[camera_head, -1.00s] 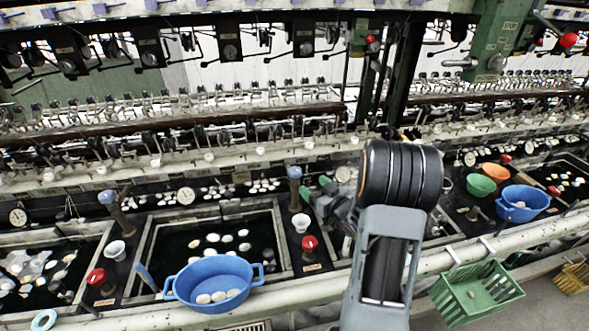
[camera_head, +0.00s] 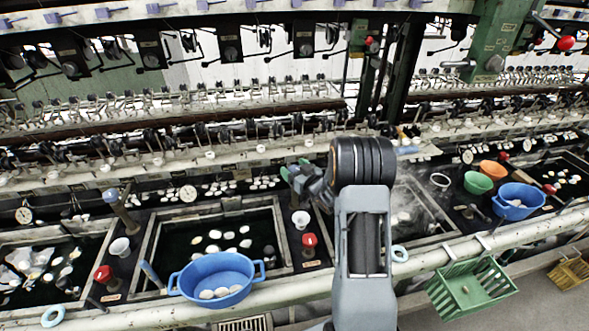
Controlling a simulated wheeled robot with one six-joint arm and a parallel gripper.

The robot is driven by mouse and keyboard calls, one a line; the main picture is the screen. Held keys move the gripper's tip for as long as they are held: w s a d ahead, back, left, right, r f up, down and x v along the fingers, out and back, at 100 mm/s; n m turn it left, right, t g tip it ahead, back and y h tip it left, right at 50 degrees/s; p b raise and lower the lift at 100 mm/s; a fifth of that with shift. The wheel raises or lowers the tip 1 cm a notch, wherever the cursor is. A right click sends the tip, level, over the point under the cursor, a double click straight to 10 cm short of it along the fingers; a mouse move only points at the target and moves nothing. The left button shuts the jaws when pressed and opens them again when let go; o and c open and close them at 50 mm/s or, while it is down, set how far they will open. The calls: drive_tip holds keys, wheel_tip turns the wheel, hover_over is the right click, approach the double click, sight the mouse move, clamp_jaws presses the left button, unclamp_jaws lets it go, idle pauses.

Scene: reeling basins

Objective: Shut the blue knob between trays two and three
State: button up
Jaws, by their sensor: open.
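My gripper (camera_head: 294,168) has its green-tipped fingers spread, over the strip between the dark water tray with the blue basin (camera_head: 216,279) in front and the tray (camera_head: 410,208) partly behind my arm. The blue knob on this strip is hidden now, behind or between the fingers. I cannot tell whether they touch it. Another blue knob (camera_head: 110,196) stands on a slanted brown stem on the strip further left.
A red knob (camera_head: 309,240) and a white cup (camera_head: 301,219) stand on the strip just below my gripper. A pale rail (camera_head: 450,257) runs along the front. A green crate (camera_head: 470,290) hangs at the right. Machinery lines the back.

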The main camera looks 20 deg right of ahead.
drive_tip(key=c, duration=0.9)
drive_tip(key=shift+f+b, duration=0.1)
drive_tip(key=shift+b, duration=0.4)
drive_tip(key=shift+f+m+h+b, duration=0.2)
drive_tip(key=shift+m+h+b, duration=0.4)
drive_tip(key=shift+h+b, duration=0.5)
drive_tip(key=m+h+b, duration=0.2)
drive_tip(key=h+b, duration=0.1)
drive_tip(key=b, duration=0.2)
drive_tip(key=shift+f, duration=0.1)
drive_tip(key=m+h+b, duration=0.2)
drive_tip(key=h+b, duration=0.1)
drive_tip(key=b, duration=0.1)
drive_tip(key=shift+m, duration=0.3)
drive_tip(key=shift+d+r+m+g+h+b, duration=0.15)
drive_tip(key=shift+m+g+h+b, duration=0.3)
drive_tip(key=shift+h, duration=0.45)
drive_tip(key=shift+a+r+m+g+h+b, duration=0.1)
drive_tip(key=shift+r+m+g+h+b, duration=0.15)
drive_tip(key=shift+m+h, duration=0.5)
drive_tip(key=shift+d+h, duration=0.1)
drive_tip(key=shift+h, duration=0.25)
